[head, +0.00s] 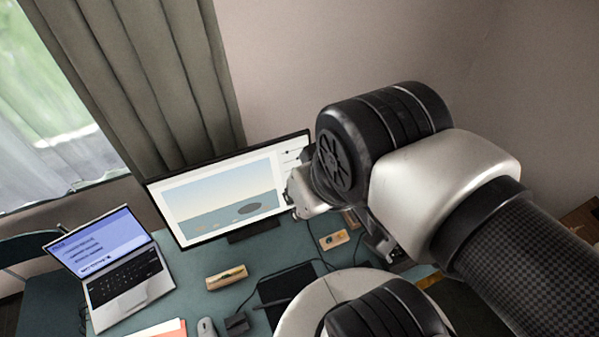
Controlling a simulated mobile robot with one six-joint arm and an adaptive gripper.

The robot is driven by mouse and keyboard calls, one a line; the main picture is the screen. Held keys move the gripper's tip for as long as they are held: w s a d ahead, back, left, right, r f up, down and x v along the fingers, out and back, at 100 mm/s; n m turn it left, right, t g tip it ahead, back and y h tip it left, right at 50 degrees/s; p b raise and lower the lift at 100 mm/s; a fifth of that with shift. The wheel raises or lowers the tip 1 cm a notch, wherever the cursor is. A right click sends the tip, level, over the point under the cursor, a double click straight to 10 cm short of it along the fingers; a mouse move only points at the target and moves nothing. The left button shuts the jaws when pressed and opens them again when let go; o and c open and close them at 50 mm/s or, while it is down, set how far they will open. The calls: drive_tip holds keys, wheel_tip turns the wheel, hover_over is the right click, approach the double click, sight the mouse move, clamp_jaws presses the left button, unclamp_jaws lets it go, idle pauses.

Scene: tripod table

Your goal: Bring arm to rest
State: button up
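My arm fills the right half of the head view, with its grey and black links bent over the right side of the desk. My gripper (385,247) shows only in part, below the big black joint. The arm hides most of it, and I cannot tell if its fingers are open or shut. I see nothing held in the part that shows. The teal desk (190,300) lies below and to the left of the arm.
A monitor (225,195) stands at the back of the desk, close left of my arm. An open laptop (115,270) is on the left. A wooden block (227,277), another wooden piece (334,240), a mouse (206,327) and a black tablet (285,293) lie on the desk.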

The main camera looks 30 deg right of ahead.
drive_tip(key=shift+f, duration=0.1)
wheel_tip(320, 180, down, 24)
drive_tip(key=b, duration=2.3)
drive_tip(key=shift+r+b, duration=0.25)
drive_tip(key=shift+b, duration=0.1)
